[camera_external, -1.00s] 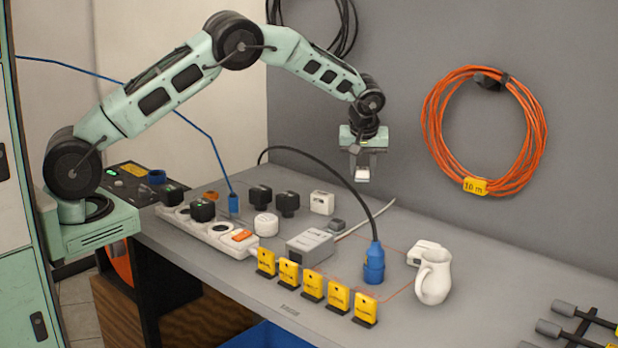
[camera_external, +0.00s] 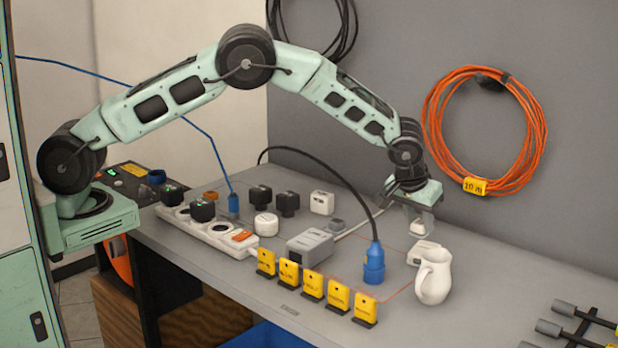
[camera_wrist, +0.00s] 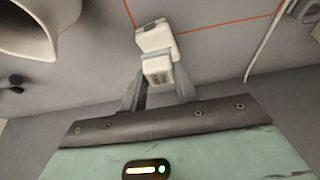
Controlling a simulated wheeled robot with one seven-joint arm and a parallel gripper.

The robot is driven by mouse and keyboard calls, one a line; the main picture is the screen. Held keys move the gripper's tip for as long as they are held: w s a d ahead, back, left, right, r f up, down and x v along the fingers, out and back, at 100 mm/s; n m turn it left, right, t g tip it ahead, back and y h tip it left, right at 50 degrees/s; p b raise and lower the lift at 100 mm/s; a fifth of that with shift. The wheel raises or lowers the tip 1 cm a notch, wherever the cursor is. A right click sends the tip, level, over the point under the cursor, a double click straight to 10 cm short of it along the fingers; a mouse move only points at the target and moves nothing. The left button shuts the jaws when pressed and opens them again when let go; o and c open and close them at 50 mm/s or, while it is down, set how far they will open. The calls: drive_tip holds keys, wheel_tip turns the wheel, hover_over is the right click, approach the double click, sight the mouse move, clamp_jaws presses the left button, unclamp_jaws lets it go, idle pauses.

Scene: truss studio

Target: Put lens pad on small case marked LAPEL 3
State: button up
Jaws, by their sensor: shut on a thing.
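My gripper (camera_external: 419,231) is shut on a small white block (camera_wrist: 158,70), which may be the lens pad; no lettering on it is readable. A low white case (camera_external: 421,254) lies on the bench just below my gripper, beside the jug. In the wrist view the white case (camera_wrist: 154,37) shows just beyond the held block, which covers part of it. The block appears to be above the case; I cannot tell whether they touch. I cannot read a LAPEL 3 marking on the case.
A white jug (camera_external: 433,277) stands close to the case. A blue connector (camera_external: 374,266) with a black cable rises to its left. Yellow tags (camera_external: 313,286) stand along the front. A grey box (camera_external: 310,244) and a power strip (camera_external: 215,229) lie further left.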

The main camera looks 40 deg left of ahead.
sight(416, 227)
drive_tip(key=shift+f+p, duration=0.55)
drive_tip(key=shift+f, duration=1.65)
drive_tip(key=shift+f, duration=0.2)
drive_tip(key=o, duration=1)
drive_tip(key=shift+c, duration=0.2)
drive_tip(key=shift+r, duration=0.1)
drive_tip(key=shift+r, duration=0.25)
drive_tip(key=shift+s+r, duration=0.15)
drive_tip(key=shift+r, duration=0.15)
drive_tip(key=b+v, duration=0.3)
drive_tip(key=v, duration=0.8)
drive_tip(key=shift+b, duration=0.3)
